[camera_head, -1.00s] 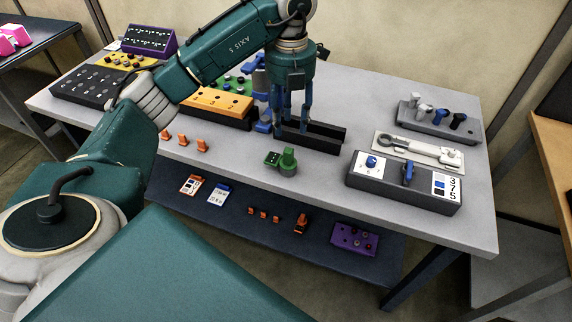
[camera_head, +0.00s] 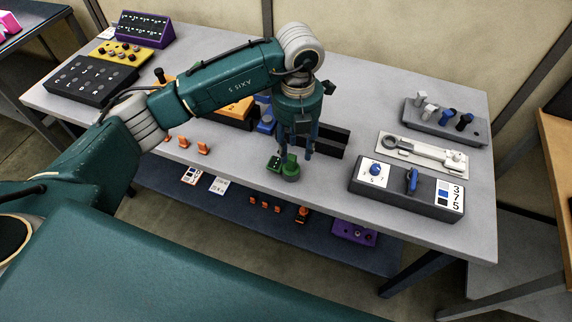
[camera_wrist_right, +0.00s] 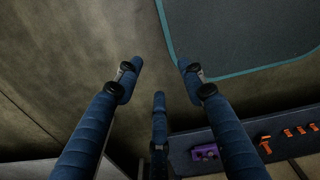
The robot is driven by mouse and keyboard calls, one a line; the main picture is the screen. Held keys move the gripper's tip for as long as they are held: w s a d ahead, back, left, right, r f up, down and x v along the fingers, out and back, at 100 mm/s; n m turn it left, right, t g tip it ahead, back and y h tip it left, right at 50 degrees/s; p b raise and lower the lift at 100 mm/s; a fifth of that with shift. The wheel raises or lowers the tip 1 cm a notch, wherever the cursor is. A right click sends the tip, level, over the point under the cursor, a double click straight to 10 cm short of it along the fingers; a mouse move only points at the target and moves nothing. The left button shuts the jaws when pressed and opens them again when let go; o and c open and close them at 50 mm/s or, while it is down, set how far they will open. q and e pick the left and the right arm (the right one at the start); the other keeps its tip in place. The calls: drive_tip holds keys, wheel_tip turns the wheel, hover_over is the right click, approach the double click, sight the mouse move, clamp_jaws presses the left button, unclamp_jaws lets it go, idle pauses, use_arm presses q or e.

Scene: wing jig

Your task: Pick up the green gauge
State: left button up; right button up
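The green gauge (camera_head: 291,173) stands near the front edge of the grey table, with a flat green block at its left side. My left gripper (camera_head: 296,153) points down just above and behind it, its blue fingers spread apart. The fingers partly cover the gauge's upper part, and I cannot tell whether they touch it. My right gripper (camera_wrist_right: 158,78) shows in the right wrist view with its fingers spread and nothing between them. It is away from the gauge, which that view does not show.
A dark slotted block (camera_head: 333,139) lies close behind my left gripper. A dark box with blue knobs (camera_head: 400,190) stands to the right. Small orange pieces (camera_head: 203,148) sit to the left. Free tabletop lies right of the gauge. A lower shelf (camera_head: 335,249) holds more items.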

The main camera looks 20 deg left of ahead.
sight(292, 156)
use_arm(q)
drive_tip(key=shift+f, duration=0.35)
drive_tip(key=shift+a+f+p, duration=0.15)
drive_tip(key=shift+f+p, duration=0.15)
drive_tip(key=shift+p, duration=0.05)
drive_tip(key=f, duration=0.1)
drive_tip(key=f+p, duration=0.1)
drive_tip(key=f, duration=0.1)
drive_tip(key=f+p, duration=0.1)
drive_tip(key=shift+a+f, duration=0.2)
drive_tip(key=shift+a, duration=0.1)
drive_tip(key=shift+f, duration=0.15)
drive_tip(key=c, duration=0.8)
clamp_jaws()
drive_tip(key=shift+w, duration=0.1)
use_arm(e)
drive_tip(key=r, duration=0.1)
drive_tip(key=w+r, duration=0.1)
drive_tip(key=r, duration=0.1)
drive_tip(key=shift+w+a, duration=0.15)
drive_tip(key=shift+a, duration=0.1)
